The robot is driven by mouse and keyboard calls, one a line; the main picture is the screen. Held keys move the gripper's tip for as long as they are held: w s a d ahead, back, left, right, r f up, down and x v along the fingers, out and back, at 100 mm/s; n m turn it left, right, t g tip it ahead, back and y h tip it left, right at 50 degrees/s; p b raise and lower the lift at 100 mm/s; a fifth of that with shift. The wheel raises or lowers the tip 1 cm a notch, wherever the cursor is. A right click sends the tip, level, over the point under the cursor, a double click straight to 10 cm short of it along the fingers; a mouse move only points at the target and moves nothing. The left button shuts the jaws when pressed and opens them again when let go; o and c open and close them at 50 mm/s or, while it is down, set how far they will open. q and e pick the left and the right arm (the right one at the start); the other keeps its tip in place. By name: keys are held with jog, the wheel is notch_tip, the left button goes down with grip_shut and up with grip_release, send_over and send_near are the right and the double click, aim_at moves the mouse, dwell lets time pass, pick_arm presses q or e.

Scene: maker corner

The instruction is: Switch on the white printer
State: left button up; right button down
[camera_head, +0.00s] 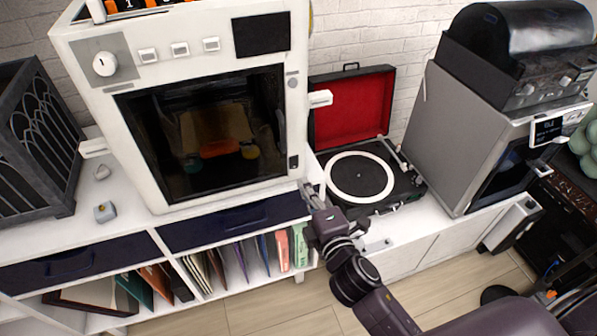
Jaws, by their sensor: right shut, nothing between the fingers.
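The white printer (105,150) stands on the shelf unit at centre left, its door with a dark window closed. On its upper front are a round white knob (104,63), white buttons (180,49) and a dark screen (261,34). A small dark part (293,161) sits on the frame right of the window. Dim coloured shapes show behind the glass. My right gripper (310,190) is shut and empty by the printer's lower right corner; I cannot tell whether it touches the printer. My left gripper is out of view.
An open record player (360,175) with a red-lined lid stands right of the printer. A grey machine (440,130) carries a black one further right. A black crate (35,140) stands at left. Drawers (230,222) and several books (205,270) are below.

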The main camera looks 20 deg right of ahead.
aim_at(295, 168)
jog(key=w, duration=0.4)
jog(key=shift+w+a+f, duration=0.1)
jog(key=shift+w+f, duration=0.2)
jog(key=shift+w, duration=0.1)
jog(key=shift+w+f+t+b, duration=0.3)
jog(key=shift+f+b, duration=0.1)
jog(key=shift+b, duration=0.85)
jog(key=shift+s+r+p, duration=0.1)
jog(key=shift+r+p, duration=0.25)
jog(key=shift+f, duration=0.1)
